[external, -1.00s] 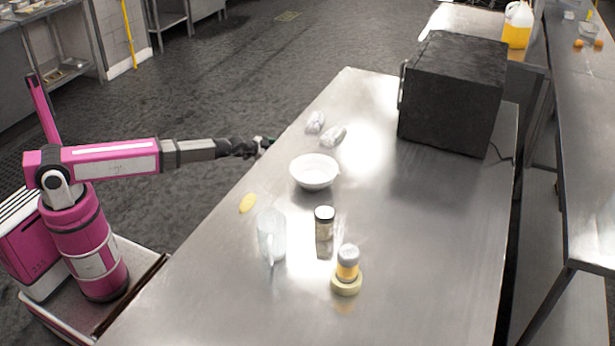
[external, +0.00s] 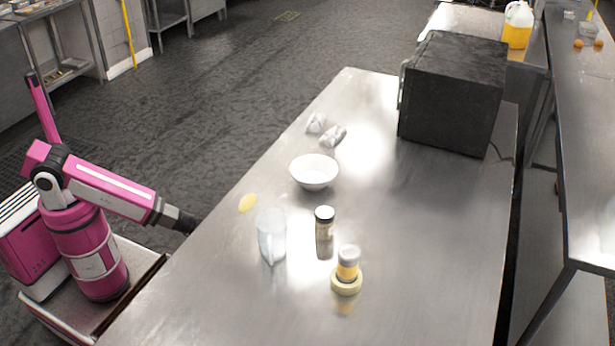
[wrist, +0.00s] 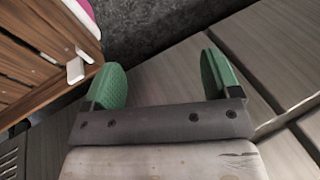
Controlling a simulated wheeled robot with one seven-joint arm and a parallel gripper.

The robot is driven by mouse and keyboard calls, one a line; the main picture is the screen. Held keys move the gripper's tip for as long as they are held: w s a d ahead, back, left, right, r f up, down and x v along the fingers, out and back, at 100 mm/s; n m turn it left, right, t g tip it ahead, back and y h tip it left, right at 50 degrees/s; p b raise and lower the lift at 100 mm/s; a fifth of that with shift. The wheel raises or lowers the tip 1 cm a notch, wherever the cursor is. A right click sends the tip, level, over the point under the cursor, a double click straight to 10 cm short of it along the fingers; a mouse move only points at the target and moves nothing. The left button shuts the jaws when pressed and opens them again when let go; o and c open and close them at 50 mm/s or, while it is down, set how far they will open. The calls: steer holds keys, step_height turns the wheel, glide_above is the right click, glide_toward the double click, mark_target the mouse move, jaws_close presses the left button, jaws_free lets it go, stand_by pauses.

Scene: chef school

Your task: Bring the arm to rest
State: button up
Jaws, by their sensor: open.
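My gripper (wrist: 160,85) shows in the wrist view with its two green fingers spread wide apart and nothing between them. In the external view my arm is folded down on the left, beside the near left edge of the steel table (external: 420,230). The gripper end is hidden there behind or below the table's edge. The wrist view shows brown wooden slats at its left, dark floor at the top and grey metal surfaces at the right.
Floor behind the arm is clear.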

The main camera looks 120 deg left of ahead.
steer(key=w+d+r+h, duration=0.1)
steer(key=w+d+r, duration=0.2)
steer(key=d, duration=0.7)
steer(key=w+d+r+n+g+h, duration=0.1)
steer(key=w+d+r, duration=0.2)
steer(key=d+r, duration=0.5)
steer(key=w+d+r+g+h, duration=0.1)
steer(key=w+d+r, duration=0.2)
steer(key=d, duration=1)
step_height(320, 180, up, 3)
steer(key=shift+w+d+f+h, duration=0.2)
steer(key=shift+w+h, duration=0.05)
steer(key=shift+h, duration=0.15)
